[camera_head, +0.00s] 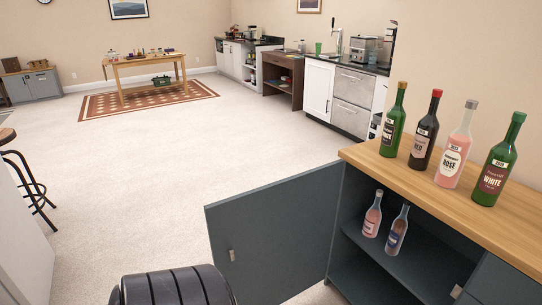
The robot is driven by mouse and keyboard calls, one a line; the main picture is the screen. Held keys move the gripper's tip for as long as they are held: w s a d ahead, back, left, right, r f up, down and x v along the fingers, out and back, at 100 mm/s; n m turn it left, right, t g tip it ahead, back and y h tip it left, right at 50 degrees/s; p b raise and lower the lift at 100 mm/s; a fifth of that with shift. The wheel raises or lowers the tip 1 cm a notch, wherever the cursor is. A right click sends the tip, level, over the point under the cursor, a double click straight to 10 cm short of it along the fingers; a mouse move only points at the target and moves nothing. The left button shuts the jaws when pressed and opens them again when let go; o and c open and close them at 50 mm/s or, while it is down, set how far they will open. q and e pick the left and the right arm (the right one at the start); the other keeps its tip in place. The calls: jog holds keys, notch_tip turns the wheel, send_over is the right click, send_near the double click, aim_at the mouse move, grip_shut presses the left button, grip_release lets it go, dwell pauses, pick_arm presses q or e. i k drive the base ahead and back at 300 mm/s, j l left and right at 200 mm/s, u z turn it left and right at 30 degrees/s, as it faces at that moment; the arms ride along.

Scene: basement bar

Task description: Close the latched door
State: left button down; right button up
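The dark grey cabinet door (275,235) stands wide open, swung out to the left of its cabinet (405,262). A small light metal latch or handle (232,255) is on the door near its free edge. The door's lower edge is partly cut off by the frame. A dark ribbed part of my arm shows at the bottom, just left of the door; I cannot tell whether it touches the door. Neither gripper's fingers are in view. Inside the open cabinet, a pink bottle (372,215) and a dark blue bottle (397,232) stand on a shelf.
Several wine bottles (452,150) stand on the wooden top (480,212) above the cabinet. A black bar stool (30,180) is at the left. A wooden table (145,59) stands on a patterned rug at the back. The pale floor (150,180) between is clear.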

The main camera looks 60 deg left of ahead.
aim_at(279, 233)
jog(key=j, duration=0.55)
jog(key=k+j+z, duration=0.1)
jog(key=j, duration=0.5)
jog(key=k+j, duration=0.1)
jog(key=j, duration=0.45)
jog(key=k+j+z, duration=0.1)
jog(key=j, duration=0.45)
jog(key=k+j, duration=0.1)
jog(key=j, duration=0.5)
jog(key=k+j+z, duration=0.1)
jog(key=j, duration=0.45)
jog(key=k+j, duration=0.15)
jog(key=j, duration=0.4)
jog(key=k+j+z, duration=0.1)
jog(key=j, duration=0.45)
